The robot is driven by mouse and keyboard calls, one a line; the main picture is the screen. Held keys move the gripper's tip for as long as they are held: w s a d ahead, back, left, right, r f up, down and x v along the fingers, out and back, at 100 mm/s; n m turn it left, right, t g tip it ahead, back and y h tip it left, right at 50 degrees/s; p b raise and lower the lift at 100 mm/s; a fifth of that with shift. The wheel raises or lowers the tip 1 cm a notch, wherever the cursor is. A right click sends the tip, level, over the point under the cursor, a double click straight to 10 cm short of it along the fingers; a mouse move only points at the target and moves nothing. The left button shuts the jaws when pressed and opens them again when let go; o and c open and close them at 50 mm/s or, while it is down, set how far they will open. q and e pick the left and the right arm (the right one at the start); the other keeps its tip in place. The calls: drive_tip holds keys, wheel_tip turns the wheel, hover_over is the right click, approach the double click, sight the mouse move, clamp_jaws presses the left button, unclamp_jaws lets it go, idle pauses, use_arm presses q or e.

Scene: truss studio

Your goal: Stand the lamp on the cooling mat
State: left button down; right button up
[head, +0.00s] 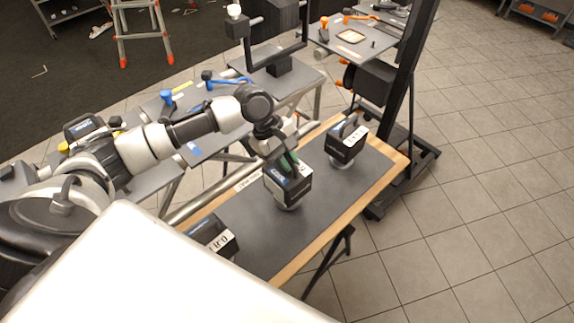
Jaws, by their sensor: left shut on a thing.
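The cooling mat (325,195) is a dark grey sheet on a wood-edged table, with a white label strip at its left edge. My left gripper (289,160) reaches down from above and is shut on a black box-shaped lamp (288,186), at its top. This lamp is upright over the middle of the mat, with a pale round face underneath. I cannot tell whether it touches the mat. A similar black lamp (345,143) with a top handle stands at the mat's far end. Another one (217,238) is at the near end, partly hidden. My right gripper is out of view.
Behind is a long grey bench (200,140) with blue clamps (166,97) and a black stand. A dark upright post (402,90) on a wide foot stands beyond the table's far end. The tiled floor at right is clear.

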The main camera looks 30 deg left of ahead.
use_arm(q)
drive_tip(key=shift+f, duration=1.45)
drive_tip(key=c, duration=1.3)
unclamp_jaws()
drive_tip(key=shift+f, duration=0.1)
drive_tip(key=shift+o, duration=0.8)
drive_tip(key=b+v, duration=0.1)
drive_tip(key=v, duration=1.1)
drive_tip(key=shift+s, duration=0.1)
